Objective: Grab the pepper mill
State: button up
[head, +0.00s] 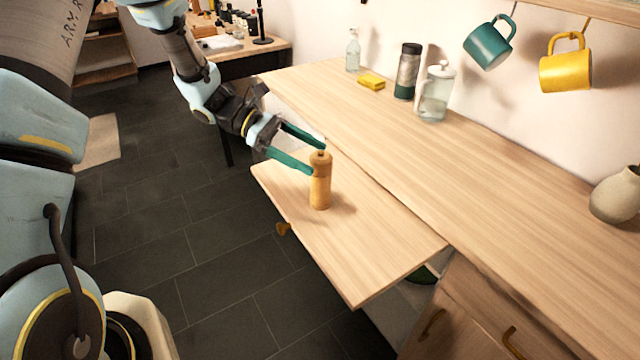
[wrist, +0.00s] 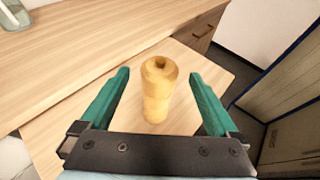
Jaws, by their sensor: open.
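The pepper mill (head: 320,185) is a wooden, waisted cylinder with a small dark knob on top. It stands upright on a pull-out wooden board (head: 375,255). My gripper (head: 318,160) has green fingers and is open, with the fingers on either side of the mill's upper part. In the wrist view the mill (wrist: 158,90) stands between the two fingertips of my gripper (wrist: 161,80), with a gap on each side. I cannot tell exactly how deep the fingers reach around it.
The counter (head: 440,165) behind holds a glass bottle (head: 352,52), a yellow sponge (head: 371,82), a dark flask (head: 408,72), a glass jar (head: 436,95) and a vase (head: 616,196). Teal and yellow mugs (head: 566,70) hang above. The board around the mill is clear.

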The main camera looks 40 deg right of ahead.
aim_at(329, 172)
jog(key=p+x, duration=0.2)
jog(key=x, duration=0.3)
jog(key=shift+s+d+p, duration=0.1)
jog(key=shift+p, duration=0.25)
jog(key=shift+s+d+f, duration=0.3)
jog(key=shift+s+f, duration=0.05)
jog(key=shift+f, duration=0.05)
grip_shut()
dwell(0.4)
